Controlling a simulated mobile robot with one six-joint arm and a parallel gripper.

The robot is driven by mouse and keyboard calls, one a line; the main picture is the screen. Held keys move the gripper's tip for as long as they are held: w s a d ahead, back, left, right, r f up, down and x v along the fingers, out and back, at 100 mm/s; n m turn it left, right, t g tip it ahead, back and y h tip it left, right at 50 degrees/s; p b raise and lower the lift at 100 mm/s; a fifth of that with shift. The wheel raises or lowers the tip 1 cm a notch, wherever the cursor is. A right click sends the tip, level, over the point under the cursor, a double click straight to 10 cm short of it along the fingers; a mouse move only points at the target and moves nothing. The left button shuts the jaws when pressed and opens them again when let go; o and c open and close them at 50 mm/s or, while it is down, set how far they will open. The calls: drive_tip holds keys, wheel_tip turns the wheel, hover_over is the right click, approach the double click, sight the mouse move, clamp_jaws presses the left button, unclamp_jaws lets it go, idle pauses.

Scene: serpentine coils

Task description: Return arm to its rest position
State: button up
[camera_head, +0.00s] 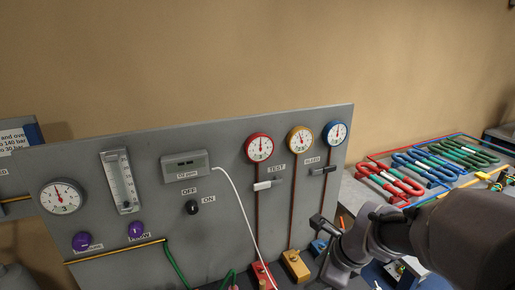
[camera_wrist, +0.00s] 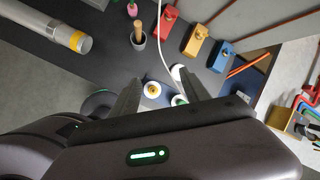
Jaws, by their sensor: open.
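My arm (camera_head: 440,240) reaches in from the right in the head view and bends down near the panel's lower right corner. In the wrist view my gripper (camera_wrist: 158,82) is open, with its two dark fingers apart. Nothing is held between the fingers. Beyond them, over the dark bench top, are a small white-and-yellow round piece (camera_wrist: 152,89) and white round pieces (camera_wrist: 178,72). The fingers look above these; I cannot tell the exact height.
A grey gauge panel (camera_head: 230,225) stands in front of the wall. Red, blue and green serpentine coils (camera_head: 430,165) lie on the right-hand bench. Red (camera_wrist: 166,22), yellow (camera_wrist: 195,41) and blue (camera_wrist: 219,56) blocks, a metal cylinder (camera_wrist: 45,27) and a white cable (camera_head: 240,205) are near.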

drive_tip(key=s+a+r+n+b, duration=0.1)
drive_tip(key=s+a+n+b, duration=0.1)
drive_tip(key=s+n, duration=0.7)
drive_tip(key=s+a+r+n+t+b, duration=0.1)
drive_tip(key=s+n+b, duration=0.3)
drive_tip(key=s+n, duration=0.5)
drive_tip(key=shift+s+a+r+n+b, duration=0.15)
drive_tip(key=shift+s+a+n+b, duration=0.15)
drive_tip(key=shift+s+a+n, duration=0.15)
drive_tip(key=shift+w, duration=0.1)
